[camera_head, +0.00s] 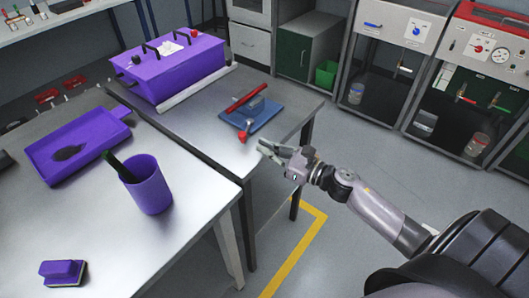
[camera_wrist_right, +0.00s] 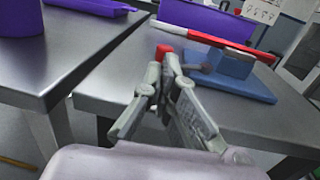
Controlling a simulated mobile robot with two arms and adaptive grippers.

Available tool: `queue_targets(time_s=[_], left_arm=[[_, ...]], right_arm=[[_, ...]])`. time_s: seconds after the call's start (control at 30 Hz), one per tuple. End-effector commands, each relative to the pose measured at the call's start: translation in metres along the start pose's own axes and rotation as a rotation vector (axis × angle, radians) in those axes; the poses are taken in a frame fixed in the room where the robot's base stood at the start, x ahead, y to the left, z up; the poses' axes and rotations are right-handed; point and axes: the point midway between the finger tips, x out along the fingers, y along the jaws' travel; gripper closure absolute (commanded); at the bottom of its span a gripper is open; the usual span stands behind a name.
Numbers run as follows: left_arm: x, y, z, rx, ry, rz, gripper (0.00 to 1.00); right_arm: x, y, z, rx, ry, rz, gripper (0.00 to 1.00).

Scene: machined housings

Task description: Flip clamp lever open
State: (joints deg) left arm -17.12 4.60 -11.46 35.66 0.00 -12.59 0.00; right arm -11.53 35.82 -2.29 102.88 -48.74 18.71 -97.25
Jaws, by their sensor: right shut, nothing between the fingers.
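The clamp fixture stands on the metal table, with a blue base plate (camera_head: 262,117) and a long red bar (camera_head: 246,97) across it. Its lever ends in a red knob (camera_head: 243,137) that points toward the table's front edge. My right gripper (camera_head: 263,147) is shut and empty, just right of the knob and near the table edge. In the right wrist view, the red knob (camera_wrist_right: 163,51) shows just beyond my fingertips (camera_wrist_right: 167,66), partly hidden by them. Whether they touch it I cannot tell. The blue base plate (camera_wrist_right: 232,84) lies behind. My left gripper is not in view.
A purple box (camera_head: 175,68) with black handles stands behind the fixture at the left. The nearer table holds a purple tray (camera_head: 75,150), a purple cup (camera_head: 148,188) and a purple brush (camera_head: 63,271). The metal around the blue plate is clear.

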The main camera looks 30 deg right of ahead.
Motion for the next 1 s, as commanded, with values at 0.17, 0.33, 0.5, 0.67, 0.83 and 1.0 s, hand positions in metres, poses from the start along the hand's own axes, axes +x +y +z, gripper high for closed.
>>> queue_targets(time_s=[0.17,0.33,0.5,0.67,0.83,1.0], left_arm=[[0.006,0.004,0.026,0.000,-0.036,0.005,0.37],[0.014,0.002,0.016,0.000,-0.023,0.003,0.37],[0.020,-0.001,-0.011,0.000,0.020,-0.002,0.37],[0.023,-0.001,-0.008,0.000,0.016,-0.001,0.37],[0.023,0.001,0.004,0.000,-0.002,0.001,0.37],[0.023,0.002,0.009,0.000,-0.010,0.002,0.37]], right_arm=[[-0.025,0.003,-0.003,0.001,0.002,0.000,1.00],[-0.050,0.006,-0.003,0.003,0.002,0.000,1.00],[-0.077,0.008,-0.003,0.003,0.002,-0.001,1.00],[-0.093,0.009,-0.001,0.002,0.001,0.000,1.00],[-0.099,0.010,0.000,0.001,0.000,0.000,1.00],[-0.099,0.007,-0.004,0.024,0.003,-0.010,1.00]])
